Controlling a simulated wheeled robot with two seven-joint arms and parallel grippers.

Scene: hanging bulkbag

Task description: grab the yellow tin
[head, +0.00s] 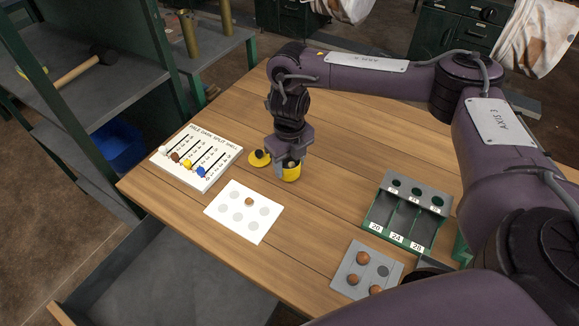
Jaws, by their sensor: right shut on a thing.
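The yellow tin (291,174) stands on the wooden table near its middle, with dark contents or a dark opening at its top. My right gripper (291,160) comes down over it from above and is shut on it. The fingers cover part of the tin's upper side. A yellow lid (259,158) with a dark knob lies on the table just left of the tin. I cannot tell whether the tin touches the table. My left gripper is not in view.
A white board (197,157) with coloured beads and a white card (243,212) with grey spots and a brown ball lie to the left. A green sorting tray (408,212) and a grey plate (352,270) with brown balls lie to the right. A shelf stands at far left.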

